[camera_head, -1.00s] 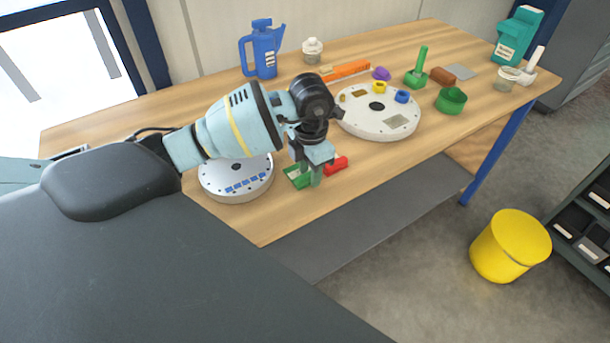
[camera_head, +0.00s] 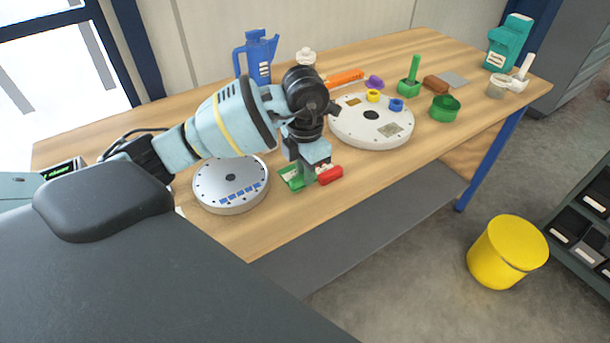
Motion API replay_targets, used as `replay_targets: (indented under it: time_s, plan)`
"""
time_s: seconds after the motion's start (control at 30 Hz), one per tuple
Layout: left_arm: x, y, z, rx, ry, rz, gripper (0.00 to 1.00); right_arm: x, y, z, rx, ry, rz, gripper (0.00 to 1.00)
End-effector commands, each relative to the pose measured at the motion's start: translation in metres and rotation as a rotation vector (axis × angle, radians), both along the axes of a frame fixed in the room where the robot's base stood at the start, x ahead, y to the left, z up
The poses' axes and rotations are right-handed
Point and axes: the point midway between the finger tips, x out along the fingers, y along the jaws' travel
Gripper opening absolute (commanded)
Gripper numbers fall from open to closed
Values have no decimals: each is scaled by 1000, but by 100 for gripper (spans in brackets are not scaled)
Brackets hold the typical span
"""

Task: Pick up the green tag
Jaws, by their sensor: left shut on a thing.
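The green tag (camera_head: 291,179) is near the front edge of the wooden table, at the left side of my left gripper's fingers. My left gripper (camera_head: 309,176) points down and is shut on the green tag, and its fingers hide part of it. The tag looks slightly raised, but its gap from the table is hard to tell. A red tag (camera_head: 329,175) lies close at the gripper's right. My right gripper is out of view.
A silver disc (camera_head: 230,184) with blue marks lies left of the gripper. A larger white disc (camera_head: 371,134) lies behind right, with small coloured parts. A blue jug (camera_head: 256,57) stands at the back. A yellow bin (camera_head: 507,252) is on the floor.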

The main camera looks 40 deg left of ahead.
Motion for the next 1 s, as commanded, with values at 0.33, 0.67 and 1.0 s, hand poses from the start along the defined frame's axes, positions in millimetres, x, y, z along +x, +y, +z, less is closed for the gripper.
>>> replay_targets:
  time_s: [0.33, 0.67, 1.0]
  plan:
    - [-70, -57, 5, 0, 4, -10, 0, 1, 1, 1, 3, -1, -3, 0]
    - [-111, -90, 10, 0, 5, -5, 0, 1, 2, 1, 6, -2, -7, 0]
    - [-118, -95, 11, 0, 5, -2, 0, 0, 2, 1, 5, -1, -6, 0]
